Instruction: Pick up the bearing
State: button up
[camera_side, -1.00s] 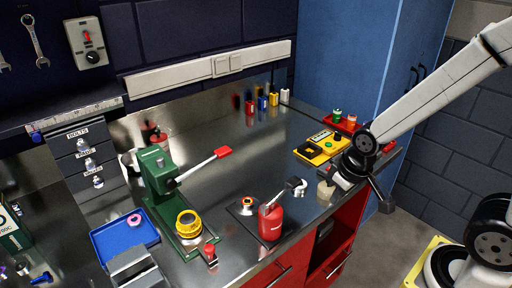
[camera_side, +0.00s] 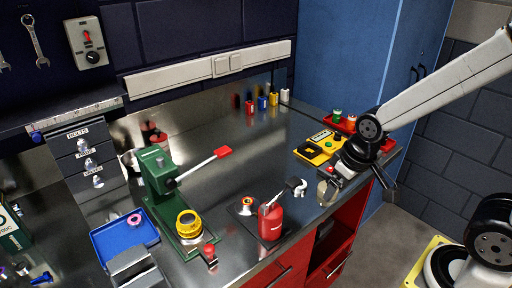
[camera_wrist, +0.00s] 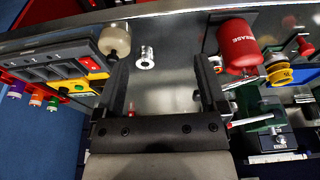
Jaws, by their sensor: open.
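A small silver ring-like piece, which looks like the bearing (camera_wrist: 147,57), lies on the steel bench top; its bore shows in the wrist view. In the side view the pale bearing (camera_side: 301,187) is just right of the red grease can's top. My gripper (camera_wrist: 162,66) is open and empty. In the wrist view the bearing shows between the two black fingers, nearer the left one, and apart from both. In the side view my gripper (camera_side: 356,188) is right of the bearing, near the bench's front right edge.
A red grease can (camera_wrist: 237,46) stands close to the right finger. A beige round-topped item (camera_wrist: 115,38) and a yellow-grey device (camera_wrist: 62,65) are by the left finger. A green press (camera_side: 160,178) and blue tray (camera_side: 108,240) stand farther left. The bench middle is clear.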

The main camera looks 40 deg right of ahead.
jog(key=w+v, duration=0.2)
jog(key=v, duration=0.6)
jog(key=w+a+m+g+y, duration=0.2)
jog(key=w+m+g+y, duration=0.1)
jog(key=w+m+y, duration=1.3)
jog(key=m+h, duration=0.1)
jog(key=h, duration=0.1)
send_near(251, 198)
jog(key=shift+a+r, duration=0.35)
jog(key=shift+a, duration=0.5)
jog(key=shift+w+f, duration=0.1)
jog(key=shift+f, duration=0.35)
jog(key=shift+a, duration=0.1)
jog(key=shift+a+f+h, duration=0.15)
jog(key=shift+a+f, duration=0.1)
jog(key=shift+a, duration=0.3)
jog(key=shift+a+f+h, duration=0.15)
jog(key=shift+a+f, duration=0.1)
jog(key=shift+a, duration=0.35)
